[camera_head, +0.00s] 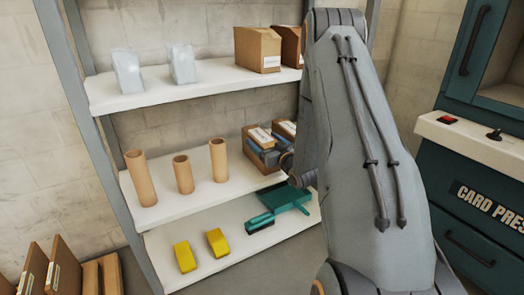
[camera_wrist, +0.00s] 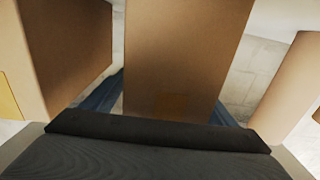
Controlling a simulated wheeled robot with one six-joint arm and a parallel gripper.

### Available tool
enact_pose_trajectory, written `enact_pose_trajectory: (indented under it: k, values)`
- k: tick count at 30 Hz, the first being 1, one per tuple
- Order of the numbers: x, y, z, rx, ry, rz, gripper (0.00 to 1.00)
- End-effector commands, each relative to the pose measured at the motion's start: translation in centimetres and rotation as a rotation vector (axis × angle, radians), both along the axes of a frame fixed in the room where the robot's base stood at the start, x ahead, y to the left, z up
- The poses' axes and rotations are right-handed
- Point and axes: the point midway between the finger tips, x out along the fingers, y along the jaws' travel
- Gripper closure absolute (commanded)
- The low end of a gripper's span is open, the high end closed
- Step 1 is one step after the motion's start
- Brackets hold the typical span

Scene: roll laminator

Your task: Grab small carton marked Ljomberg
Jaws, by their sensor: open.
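Two small cartons stand at the right of the middle shelf: a front one (camera_head: 258,137) and one behind it (camera_head: 284,128). Both have pale labels, too small to read, so I cannot tell which is marked Ljomberg. My gripper (camera_head: 270,155) is open at these cartons, partly hidden by my arm. In the wrist view, a brown carton (camera_wrist: 180,50) stands between the blue fingers of my gripper (camera_wrist: 168,92), one finger on each side. I cannot tell whether they touch it. No name shows on its visible face.
Another brown carton (camera_wrist: 65,45) is close on the left, and a brown tube-like thing (camera_wrist: 292,85) is on the right. Cardboard tubes (camera_head: 183,174) stand left on the middle shelf (camera_head: 165,215). Larger boxes (camera_head: 257,50) are above; a green dustpan (camera_head: 285,200) lies below.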

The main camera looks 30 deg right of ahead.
Motion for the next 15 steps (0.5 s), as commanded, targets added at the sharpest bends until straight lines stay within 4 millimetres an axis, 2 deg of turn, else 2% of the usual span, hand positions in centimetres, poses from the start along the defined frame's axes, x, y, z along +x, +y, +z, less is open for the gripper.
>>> enact_pose_trajectory:
  k: [3,12,14,15]
  values:
    - [-0.05,-0.04,0.04,0.000,0.000,-0.001,0.20]
    - [-0.09,-0.11,0.02,0.000,0.000,-0.001,0.71]
    - [-0.10,-0.12,0.02,0.000,0.000,-0.002,0.81]
    - [-0.06,-0.15,0.15,-0.001,-0.003,-0.002,0.83]
